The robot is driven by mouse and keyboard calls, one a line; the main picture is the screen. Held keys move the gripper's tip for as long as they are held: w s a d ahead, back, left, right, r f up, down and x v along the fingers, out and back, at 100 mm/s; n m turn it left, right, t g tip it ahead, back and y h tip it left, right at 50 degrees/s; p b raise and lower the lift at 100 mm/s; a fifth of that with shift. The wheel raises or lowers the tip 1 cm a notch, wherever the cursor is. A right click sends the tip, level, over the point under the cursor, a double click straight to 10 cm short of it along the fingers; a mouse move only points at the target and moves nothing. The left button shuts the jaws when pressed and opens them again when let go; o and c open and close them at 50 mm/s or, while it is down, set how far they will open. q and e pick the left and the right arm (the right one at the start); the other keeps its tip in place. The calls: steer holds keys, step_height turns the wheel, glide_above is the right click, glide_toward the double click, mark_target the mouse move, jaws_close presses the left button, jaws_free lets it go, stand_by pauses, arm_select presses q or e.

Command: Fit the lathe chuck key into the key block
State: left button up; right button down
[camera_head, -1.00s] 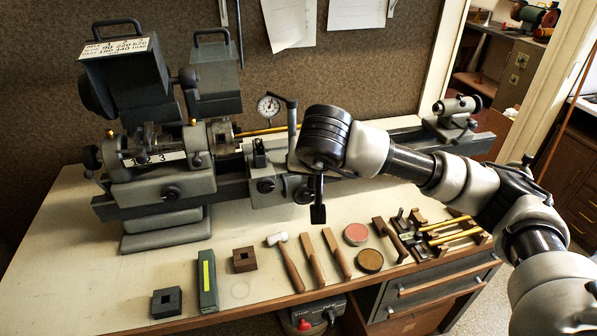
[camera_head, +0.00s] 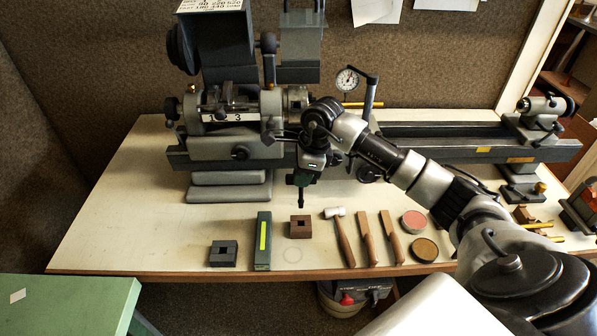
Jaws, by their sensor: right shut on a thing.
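My right gripper (camera_head: 305,176) is above the bench in front of the lathe, shut on the dark chuck key (camera_head: 301,198). The key hangs nearly upright, its lower end apart from the bench top. Below it in the picture lies a brown block (camera_head: 300,235) with a square hole. A dark grey block (camera_head: 222,260), also with a square hole, lies further left. I cannot tell which of the two is the key block. The key's upper part is hidden by the gripper. My left gripper is not in view.
A dark bar with a yellow strip (camera_head: 262,258) lies between the blocks. A hammer (camera_head: 344,240), wooden-handled tools (camera_head: 367,240) and two round tins (camera_head: 425,250) lie to the right. The lathe (camera_head: 235,150) stands behind. A green surface (camera_head: 75,300) is at lower left.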

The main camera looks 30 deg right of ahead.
mark_target(302, 202)
steer(key=shift+b, duration=0.3)
steer(key=shift+d+b+x, duration=0.2)
steer(key=shift+b+x, duration=0.65)
steer(key=shift+x, duration=0.1)
step_height(302, 202, down, 4)
steer(key=b, duration=0.3)
steer(key=shift+s+r, duration=0.1)
steer(key=shift+r, duration=0.1)
steer(key=shift+b, duration=0.45)
stand_by(0.3)
stand_by(0.5)
